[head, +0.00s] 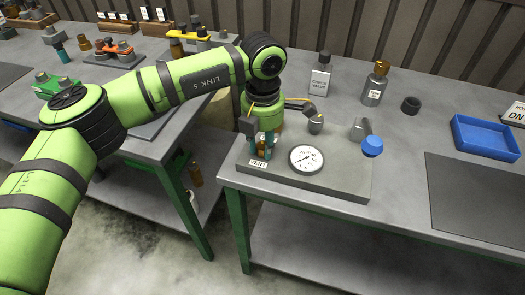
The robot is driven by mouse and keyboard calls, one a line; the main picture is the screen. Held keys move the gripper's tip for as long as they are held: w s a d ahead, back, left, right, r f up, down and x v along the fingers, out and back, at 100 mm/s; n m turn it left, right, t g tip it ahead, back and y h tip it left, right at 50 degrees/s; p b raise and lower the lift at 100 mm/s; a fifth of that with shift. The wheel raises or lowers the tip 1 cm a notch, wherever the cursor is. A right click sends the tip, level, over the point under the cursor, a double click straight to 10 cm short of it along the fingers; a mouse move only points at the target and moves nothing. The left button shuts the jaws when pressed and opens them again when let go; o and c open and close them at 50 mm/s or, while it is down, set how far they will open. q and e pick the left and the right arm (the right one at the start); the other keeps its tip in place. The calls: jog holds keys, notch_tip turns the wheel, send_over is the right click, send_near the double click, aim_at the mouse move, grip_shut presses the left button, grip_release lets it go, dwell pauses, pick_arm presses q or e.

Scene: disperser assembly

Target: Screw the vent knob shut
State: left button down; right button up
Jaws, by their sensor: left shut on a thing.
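The grey base plate (337,185) lies on the right-hand table and carries a white dial gauge (307,158) and a label reading VENT (259,165). My left gripper (262,148) points down from above just behind that label and is shut on the vent knob. The fingers cover most of the knob, and only a little brassy metal (261,153) shows between them. I cannot tell how far the knob is turned. My right gripper is not in view.
A fitting with a blue cap (372,146) and a metal fitting (316,123) stand right of my gripper. Behind are a CHECK VALVE bottle (320,76), a brass-topped bottle (375,84) and a dark ring (411,104). A blue tray (485,138) and a dark mat (482,197) lie right.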

pick_arm(q)
jog(key=m+b, duration=0.2)
jog(key=shift+f+m, duration=0.2)
jog(key=shift+m, duration=0.2)
jog(key=m+b, duration=0.1)
jog(key=m, duration=0.1)
jog(key=shift+m, duration=0.4)
jog(key=shift+r+m+b, duration=0.1)
jog(key=shift+m+b, duration=0.2)
jog(key=shift+m, duration=0.1)
jog(key=m+b, duration=0.1)
jog(key=m, duration=0.2)
jog(key=shift+m, duration=0.7)
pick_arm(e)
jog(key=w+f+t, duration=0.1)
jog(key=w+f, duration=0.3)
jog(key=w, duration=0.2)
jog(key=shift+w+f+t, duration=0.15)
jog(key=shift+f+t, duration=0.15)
pick_arm(q)
jog(key=shift+m, duration=0.3)
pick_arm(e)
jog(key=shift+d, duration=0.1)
pick_arm(q)
jog(key=shift+r, duration=0.1)
